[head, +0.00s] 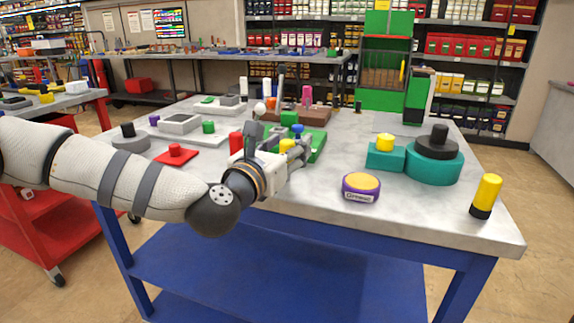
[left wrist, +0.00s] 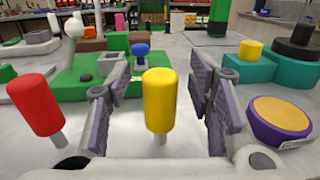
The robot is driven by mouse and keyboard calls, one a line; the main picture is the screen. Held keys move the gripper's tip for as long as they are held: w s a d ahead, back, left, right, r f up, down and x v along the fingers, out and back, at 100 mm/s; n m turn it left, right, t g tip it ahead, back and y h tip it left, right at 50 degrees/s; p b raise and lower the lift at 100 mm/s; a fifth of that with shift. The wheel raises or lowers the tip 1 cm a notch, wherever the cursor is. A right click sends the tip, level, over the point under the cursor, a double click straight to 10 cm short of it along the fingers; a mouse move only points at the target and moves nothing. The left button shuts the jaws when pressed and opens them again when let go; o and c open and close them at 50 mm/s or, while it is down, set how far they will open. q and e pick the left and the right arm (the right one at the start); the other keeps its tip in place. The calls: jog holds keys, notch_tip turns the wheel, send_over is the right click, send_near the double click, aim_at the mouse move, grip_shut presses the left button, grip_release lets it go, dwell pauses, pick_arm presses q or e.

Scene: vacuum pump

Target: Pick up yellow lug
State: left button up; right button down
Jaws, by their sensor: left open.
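The yellow lug (left wrist: 160,100) is a yellow cylinder with a thin grey pin below, upright in the middle of the left wrist view. In the head view its yellow body (head: 287,145) shows partly behind my left gripper (head: 292,152). My left gripper (left wrist: 161,105) is open, with one finger on each side of the lug and a visible gap on both sides. A similar red lug (left wrist: 36,103) stands left of the left finger; it also shows in the head view (head: 236,143). My right gripper is not in view.
A green fixture (head: 316,143) with a blue knob (left wrist: 140,50) lies just beyond the gripper. A purple and yellow round button (head: 361,187) and teal blocks (head: 433,165) stand to the right. A yellow and black cylinder (head: 487,195) stands near the table's (head: 420,215) right corner.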

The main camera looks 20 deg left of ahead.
pick_arm(q)
grip_shut()
